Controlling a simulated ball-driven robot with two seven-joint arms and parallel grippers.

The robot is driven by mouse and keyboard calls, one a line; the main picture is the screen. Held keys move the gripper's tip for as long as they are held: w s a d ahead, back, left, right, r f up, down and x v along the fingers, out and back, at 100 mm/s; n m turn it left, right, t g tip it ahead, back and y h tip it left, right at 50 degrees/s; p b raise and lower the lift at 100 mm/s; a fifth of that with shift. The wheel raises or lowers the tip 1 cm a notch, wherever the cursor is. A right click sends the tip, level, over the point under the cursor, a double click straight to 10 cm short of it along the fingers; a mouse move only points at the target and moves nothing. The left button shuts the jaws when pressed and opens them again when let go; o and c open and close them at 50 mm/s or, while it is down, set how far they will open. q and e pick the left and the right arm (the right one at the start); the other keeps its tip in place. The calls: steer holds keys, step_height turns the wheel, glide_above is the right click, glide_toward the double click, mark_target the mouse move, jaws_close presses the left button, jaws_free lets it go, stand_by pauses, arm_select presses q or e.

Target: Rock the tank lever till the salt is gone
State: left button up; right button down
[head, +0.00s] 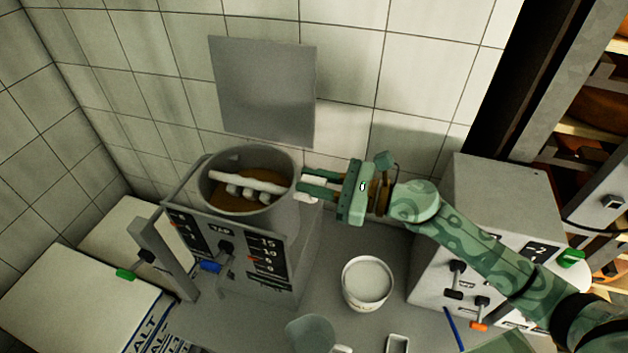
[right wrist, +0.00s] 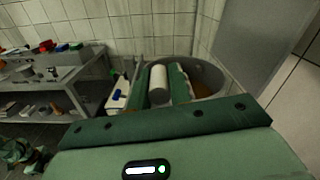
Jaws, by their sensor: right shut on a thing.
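A round grey tank (head: 292,212) stands on a grey stand with brown liquid (head: 262,200) inside. A white bar (head: 238,180) lies across the liquid. Several pale lumps (head: 248,193) sit along the bar; I cannot tell whether they are salt or part of it. My right gripper (head: 308,188) is at the tank's right rim, shut on a white lever handle. In the right wrist view the white lever handle (right wrist: 158,86) is between my green fingers (right wrist: 160,92), with the tank (right wrist: 207,78) behind it. My left gripper is not in view.
A control box (head: 500,190) with levers stands at the right. Bags marked "ALT" (head: 75,290) lie at the left. A tiled wall (head: 385,55) closes the back.

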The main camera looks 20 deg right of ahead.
steer(key=shift+w, duration=0.1)
steer(key=w+d+m+b, duration=0.3)
steer(key=w+d+m, duration=0.3)
steer(key=w+m, duration=0.3)
steer(key=shift+w+d+m, duration=0.2)
steer(key=shift+d+m, duration=0.05)
steer(key=shift+m, duration=0.25)
stand_by(0.4)
steer(key=c, duration=1.3)
jaws_free()
steer(key=shift+c, duration=0.2)
steer(key=shift+o, duration=0.2)
steer(key=shift+w, duration=0.1)
steer(key=shift+d, duration=0.1)
